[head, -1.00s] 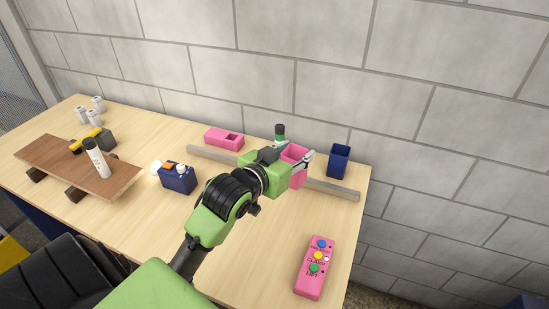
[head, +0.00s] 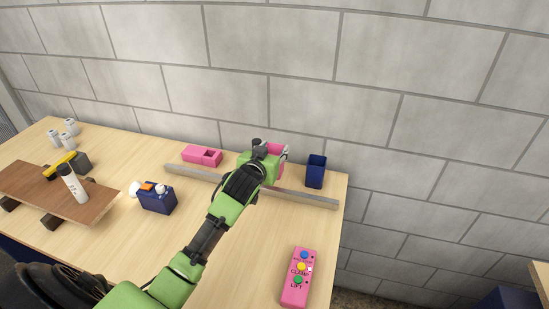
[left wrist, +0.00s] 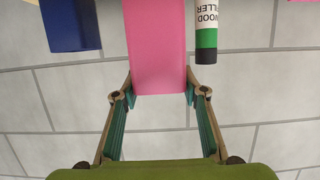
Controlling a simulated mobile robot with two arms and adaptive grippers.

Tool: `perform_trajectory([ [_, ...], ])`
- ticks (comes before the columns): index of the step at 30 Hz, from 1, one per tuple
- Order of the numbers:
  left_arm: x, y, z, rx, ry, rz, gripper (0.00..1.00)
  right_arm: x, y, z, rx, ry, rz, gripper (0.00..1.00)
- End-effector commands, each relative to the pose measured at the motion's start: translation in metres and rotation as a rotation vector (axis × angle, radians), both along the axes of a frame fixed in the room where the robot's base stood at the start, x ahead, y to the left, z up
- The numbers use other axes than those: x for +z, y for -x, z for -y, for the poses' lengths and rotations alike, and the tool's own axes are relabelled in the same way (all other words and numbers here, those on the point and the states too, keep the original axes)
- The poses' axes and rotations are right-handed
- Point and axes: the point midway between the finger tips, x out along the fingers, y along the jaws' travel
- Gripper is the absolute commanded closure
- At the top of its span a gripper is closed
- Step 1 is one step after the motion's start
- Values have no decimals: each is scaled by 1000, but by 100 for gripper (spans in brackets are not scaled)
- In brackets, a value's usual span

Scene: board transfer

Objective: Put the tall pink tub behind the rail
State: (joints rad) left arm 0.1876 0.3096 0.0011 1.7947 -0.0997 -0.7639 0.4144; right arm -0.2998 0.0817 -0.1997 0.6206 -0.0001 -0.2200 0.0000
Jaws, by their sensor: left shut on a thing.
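The tall pink tub (head: 280,172) is at the rail's far side in the head view, partly hidden by my left gripper (head: 275,157). In the left wrist view the tub (left wrist: 157,45) fills the space between the fingertips of my left gripper (left wrist: 160,95), which is shut on it. I cannot tell whether its base touches the table. The long grey rail (head: 310,196) runs across the back of the table, passing behind my left arm. My right gripper is not in view.
A dark blue tub (head: 316,171) stands right of the pink tub. A wood filler bottle (left wrist: 206,35) is close on its other side. A low pink box (head: 202,156) sits farther left. A blue box (head: 157,199) and a pink button box (head: 295,278) are before the rail.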

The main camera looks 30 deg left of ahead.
Motion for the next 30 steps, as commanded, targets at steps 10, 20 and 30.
perform_trajectory([
  [10, -25, -19, -7, 0, -1, -1, 82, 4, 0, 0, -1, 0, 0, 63],
  [20, -54, -19, -6, -2, 0, 2, 82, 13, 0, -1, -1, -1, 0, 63],
  [30, -55, -18, -6, -1, 0, 0, 43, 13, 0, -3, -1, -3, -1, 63],
])
